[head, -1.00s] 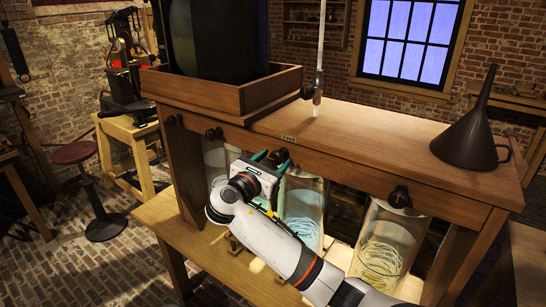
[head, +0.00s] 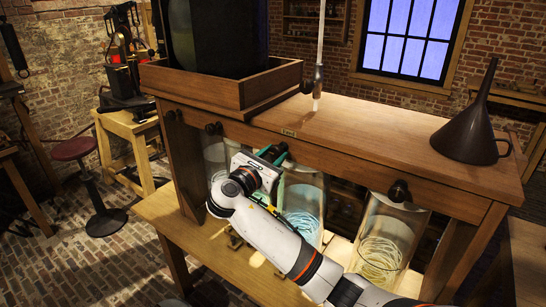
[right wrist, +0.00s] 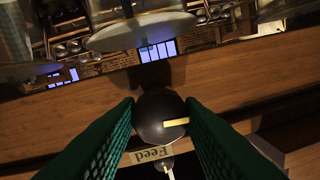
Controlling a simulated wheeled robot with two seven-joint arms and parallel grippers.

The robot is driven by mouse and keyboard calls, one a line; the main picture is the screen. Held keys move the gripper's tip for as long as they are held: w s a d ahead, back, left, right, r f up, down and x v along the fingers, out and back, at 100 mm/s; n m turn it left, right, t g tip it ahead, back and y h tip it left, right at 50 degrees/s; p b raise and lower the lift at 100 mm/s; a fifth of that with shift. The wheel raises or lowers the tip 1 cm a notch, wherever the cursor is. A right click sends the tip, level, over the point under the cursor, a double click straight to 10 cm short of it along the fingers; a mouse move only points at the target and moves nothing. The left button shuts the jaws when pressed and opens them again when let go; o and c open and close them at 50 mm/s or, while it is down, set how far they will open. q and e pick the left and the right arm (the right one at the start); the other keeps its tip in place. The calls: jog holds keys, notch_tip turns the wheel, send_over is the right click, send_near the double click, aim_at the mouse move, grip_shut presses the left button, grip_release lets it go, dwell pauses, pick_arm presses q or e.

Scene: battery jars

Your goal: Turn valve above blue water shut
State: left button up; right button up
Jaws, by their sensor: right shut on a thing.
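A jar holding blue coils (head: 304,200) stands under the front beam of the wooden bench. A dark round valve knob (head: 283,147) sits on the beam above this jar. My right gripper (head: 275,155) reaches up to it from below, and its green fingers are on the knob. In the right wrist view the dark knob (right wrist: 150,128) sits between the two green fingers, shut on it from both sides. A yellow pointer mark on the knob lies roughly level in that view. My left gripper is not in view.
A jar with yellowish coils (head: 380,245) stands to the right under another dark knob (head: 399,191). Further knobs (head: 213,129) are on the beam to the left. A brown funnel (head: 470,135) stands on the bench top.

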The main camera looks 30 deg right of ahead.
jog(key=m+b, duration=0.1)
jog(key=m, duration=0.1)
jog(key=m+b, duration=0.1)
jog(key=m, duration=0.1)
jog(key=shift+f+h, duration=0.2)
jog(key=shift+h, duration=0.1)
jog(key=m+b, duration=0.3)
jog(key=m, duration=0.1)
jog(key=m+b, duration=0.6)
jog(key=shift+w+f+g+h, duration=0.1)
jog(key=shift+w+g+h, duration=0.05)
jog(key=shift+g+h, duration=0.15)
jog(key=shift+r+m+g+b, duration=0.2)
jog(key=shift+m+g+b, duration=0.1)
jog(key=shift+m+b, duration=1.45)
jog(key=shift+m, duration=0.25)
jog(key=o, duration=1)
jog(key=shift+c, duration=0.2)
jog(key=shift+a, duration=0.1)
